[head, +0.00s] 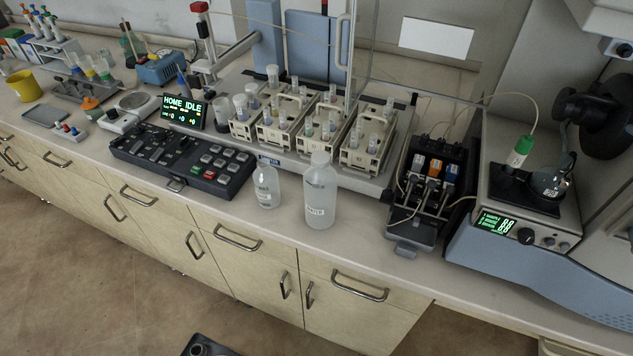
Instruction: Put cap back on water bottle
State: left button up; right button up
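A tall translucent white bottle (320,198) stands upright near the front edge of the bench, with a small label whose text looks like "WATER". Its top is pale; I cannot tell whether that is a bare neck or a cap. A shorter translucent bottle (266,188) with a label stands upright just to its left, apart from it. I cannot make out a separate loose cap on the bench. Neither of my grippers shows in the head view.
A black keypad panel (184,158) lies left of the bottles. Tube racks (364,155) stand behind them. A pump unit (428,185) and a blue-grey instrument (530,240) stand to the right. A narrow bench strip (360,228) in front is clear.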

aim_at(319, 185)
jog(key=k+j+u, duration=0.15)
jog(key=j, duration=0.2)
jog(key=k+j+u, duration=0.15)
jog(key=j, duration=0.25)
jog(key=k+j+u, duration=0.1)
jog(key=j, duration=0.3)
jog(key=j+u, duration=0.15)
jog(key=j, duration=0.3)
jog(key=i, duration=0.05)
